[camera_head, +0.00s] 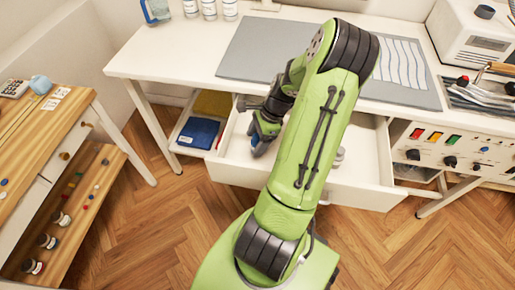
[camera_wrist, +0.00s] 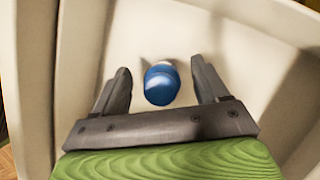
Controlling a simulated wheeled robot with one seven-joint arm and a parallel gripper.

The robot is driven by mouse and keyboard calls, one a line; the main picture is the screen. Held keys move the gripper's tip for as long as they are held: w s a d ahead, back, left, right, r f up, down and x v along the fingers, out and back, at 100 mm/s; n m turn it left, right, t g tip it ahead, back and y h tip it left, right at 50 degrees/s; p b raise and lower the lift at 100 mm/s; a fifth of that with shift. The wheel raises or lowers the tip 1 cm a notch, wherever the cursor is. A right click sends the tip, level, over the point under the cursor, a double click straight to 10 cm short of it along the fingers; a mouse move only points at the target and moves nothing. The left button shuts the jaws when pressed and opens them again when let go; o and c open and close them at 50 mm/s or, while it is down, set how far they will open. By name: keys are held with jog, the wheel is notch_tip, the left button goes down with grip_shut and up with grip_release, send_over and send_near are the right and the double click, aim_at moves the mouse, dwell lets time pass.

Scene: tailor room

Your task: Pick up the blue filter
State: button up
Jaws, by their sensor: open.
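The blue filter (camera_wrist: 162,86) is a small rounded blue piece in the wrist view, with a whitish part at its far end. It lies inside the open white drawer (camera_wrist: 140,30). My gripper (camera_wrist: 160,80) is open, with one dark finger on each side of the filter and a visible gap on both sides. In the head view my gripper (camera_head: 262,132) reaches down into the drawer (camera_head: 235,172) beneath the white table. A bit of blue shows at the gripper there; I cannot tell how much of it is the filter.
The drawer walls stand around my gripper. A small pale jar (camera_head: 339,155) is in the drawer to the right, partly behind my arm. The white table (camera_head: 165,58) with a grey mat (camera_head: 262,45) is above. A wooden bench (camera_head: 30,150) stands at left.

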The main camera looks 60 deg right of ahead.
jog(key=shift+w+a+f, duration=0.15)
jog(key=shift+a+f, duration=0.05)
jog(key=shift+f, duration=0.4)
jog(key=shift+r, duration=0.1)
jog(key=c, duration=1.1)
